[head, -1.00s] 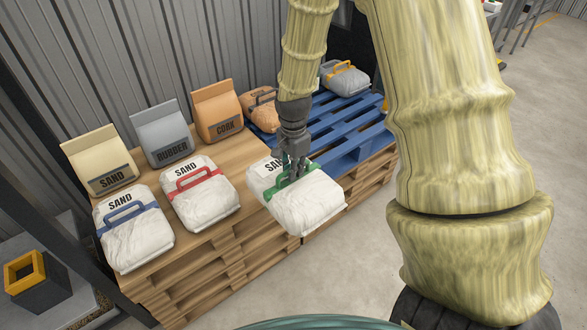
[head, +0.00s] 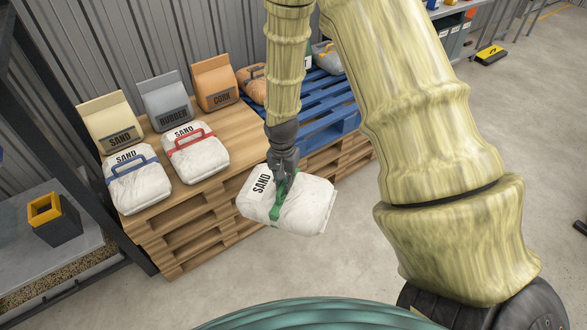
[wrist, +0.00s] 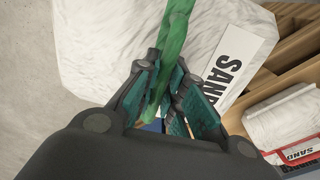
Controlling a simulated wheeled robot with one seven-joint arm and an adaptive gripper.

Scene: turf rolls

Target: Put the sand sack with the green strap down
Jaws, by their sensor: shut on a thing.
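The white sand sack with the green strap (head: 305,208) hangs from my gripper (head: 284,178) in the head view, in front of the wooden pallet stack. My gripper is shut on the green strap (wrist: 172,45), which runs between the fingers in the wrist view. The sack is turned, with its SAND label (wrist: 232,65) facing the pallet side. It appears clear of the pallets, above the concrete floor; its exact height is hard to tell. Part of the strap is hidden by the fingers.
The wooden pallet stack (head: 190,235) holds a blue-strap sand sack (head: 138,188), a red-strap sand sack (head: 196,160) and labelled bags behind. A blue pallet (head: 330,115) adjoins at the right. A black-and-yellow box (head: 55,222) stands at the left. Concrete floor (head: 345,265) in front is bare.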

